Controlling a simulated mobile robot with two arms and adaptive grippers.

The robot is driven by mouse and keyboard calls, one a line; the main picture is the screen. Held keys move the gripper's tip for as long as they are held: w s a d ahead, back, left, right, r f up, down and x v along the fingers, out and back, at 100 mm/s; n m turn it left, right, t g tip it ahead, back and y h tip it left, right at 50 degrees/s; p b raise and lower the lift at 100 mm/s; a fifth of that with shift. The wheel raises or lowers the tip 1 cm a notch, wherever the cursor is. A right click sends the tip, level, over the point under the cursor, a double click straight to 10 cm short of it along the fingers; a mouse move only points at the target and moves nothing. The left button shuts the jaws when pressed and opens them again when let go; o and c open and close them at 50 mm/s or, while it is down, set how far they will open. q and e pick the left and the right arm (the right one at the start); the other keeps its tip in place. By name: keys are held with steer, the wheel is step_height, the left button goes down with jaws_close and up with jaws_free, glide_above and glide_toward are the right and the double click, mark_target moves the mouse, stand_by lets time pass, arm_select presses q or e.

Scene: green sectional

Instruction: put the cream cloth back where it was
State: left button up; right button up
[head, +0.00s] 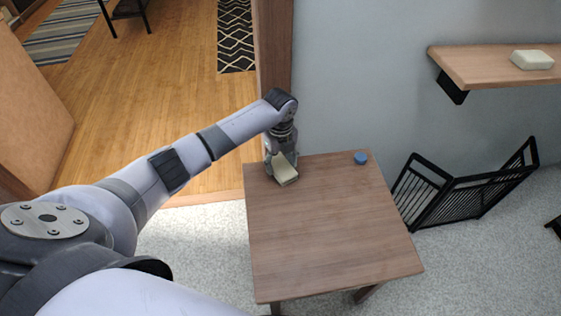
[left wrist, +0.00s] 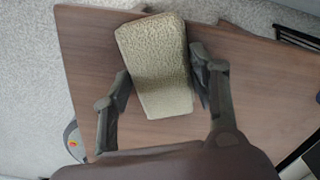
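The cream cloth (head: 286,174) is a thick, block-like folded piece at the far left corner of the brown table (head: 325,235). My left gripper (head: 282,164) points down there, with the cloth between its fingers. In the left wrist view the cloth (left wrist: 156,62) has a rough woven surface, and a finger presses each of its long sides. It looks tilted and appears to be just over the tabletop; I cannot tell whether its lower end touches the wood. My right gripper is out of view.
A small round blue thing (head: 361,158) sits near the table's far right corner. A wooden wall shelf (head: 490,68) at the right holds a pale block (head: 532,59). A black folding gate (head: 465,190) stands right of the table. Most of the tabletop is clear.

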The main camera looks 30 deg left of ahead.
mark_target(281, 164)
arm_select(q)
steer(key=o, duration=0.5)
steer(key=shift+c, duration=0.2)
steer(key=shift+r, duration=0.25)
step_height(281, 164, up, 12)
steer(key=p, duration=0.2)
steer(key=shift+p, duration=0.35)
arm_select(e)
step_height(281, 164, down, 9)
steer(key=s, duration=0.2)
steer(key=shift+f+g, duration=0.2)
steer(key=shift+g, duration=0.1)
arm_select(q)
steer(key=shift+f, duration=0.1)
